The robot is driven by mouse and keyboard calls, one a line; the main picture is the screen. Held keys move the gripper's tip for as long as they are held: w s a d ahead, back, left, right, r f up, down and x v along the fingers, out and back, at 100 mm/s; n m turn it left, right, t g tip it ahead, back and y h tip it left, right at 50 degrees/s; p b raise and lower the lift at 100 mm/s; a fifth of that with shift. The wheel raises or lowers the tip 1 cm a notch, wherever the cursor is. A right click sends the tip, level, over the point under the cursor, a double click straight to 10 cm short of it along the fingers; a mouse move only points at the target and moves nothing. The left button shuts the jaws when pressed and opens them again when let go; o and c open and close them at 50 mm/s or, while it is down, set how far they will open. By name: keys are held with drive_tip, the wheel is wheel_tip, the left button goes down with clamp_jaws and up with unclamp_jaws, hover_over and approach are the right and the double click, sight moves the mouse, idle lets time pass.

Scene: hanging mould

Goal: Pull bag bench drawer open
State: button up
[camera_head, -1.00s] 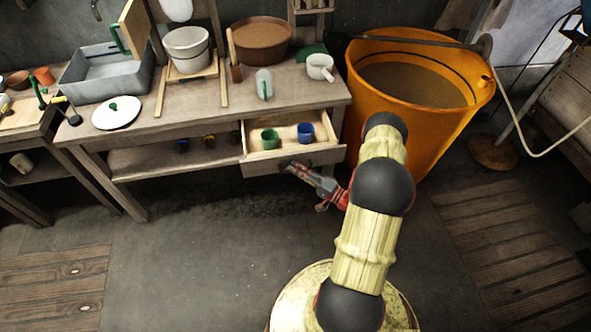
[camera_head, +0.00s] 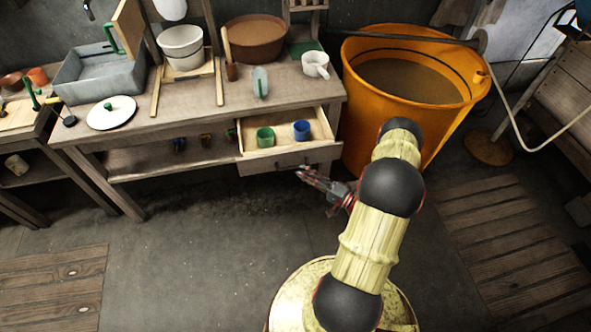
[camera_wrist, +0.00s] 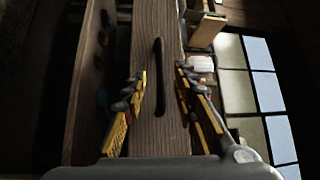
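The wooden bench drawer (camera_head: 285,163) stands pulled out from under the bench top, with a green cup (camera_head: 265,137) and a blue cup (camera_head: 302,130) inside. In the wrist view, the drawer's front board (camera_wrist: 150,25) runs upright through the middle, with its dark handle (camera_wrist: 158,75) on it. My gripper (camera_head: 302,172) is just in front of the drawer front in the head view. In the wrist view, my gripper (camera_wrist: 165,105) has its two yellow-edged fingers spread wide, one to each side of the handle. Nothing is between them that they touch.
The bench top (camera_head: 200,103) carries a grey basin (camera_head: 100,75), pots and a white mug (camera_head: 316,64). A large orange tub (camera_head: 420,120) stands close to the drawer's right. The floor before the bench is clear, with wooden slats at both sides.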

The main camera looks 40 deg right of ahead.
drive_tip(key=r+v, duration=0.1)
drive_tip(key=v, duration=0.5)
drive_tip(key=shift+s+f, duration=0.15)
drive_tip(key=shift+f, duration=0.4)
